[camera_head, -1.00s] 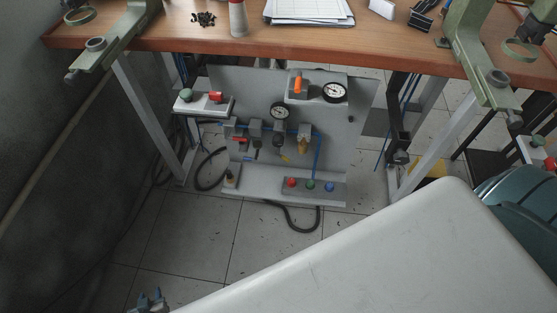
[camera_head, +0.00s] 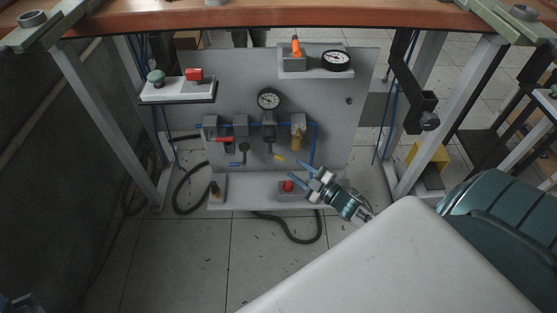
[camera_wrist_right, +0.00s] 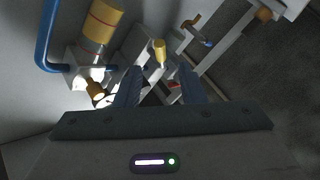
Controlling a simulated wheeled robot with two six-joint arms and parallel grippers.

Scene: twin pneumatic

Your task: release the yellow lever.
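The yellow lever (camera_head: 277,157) sits low on the grey panel, right of a blue lever. In the right wrist view a yellow handle (camera_wrist_right: 160,52), apparently this lever, shows between and beyond the fingertips. My right gripper (camera_head: 298,173) is in front of the panel, below and right of the lever, its blue fingers apart and empty. The right wrist view also shows the open fingers (camera_wrist_right: 160,74); no contact is visible. My left gripper (camera_head: 18,303) is only partly visible at the bottom left corner, too dark and cut off to read.
The panel (camera_head: 230,75) carries a red lever (camera_head: 225,139), a gauge (camera_head: 268,99), an amber bowl (camera_head: 298,138) and blue tubing. A lower shelf holds a red button (camera_head: 288,185). The wooden table (camera_head: 270,18) is above; its legs flank the panel.

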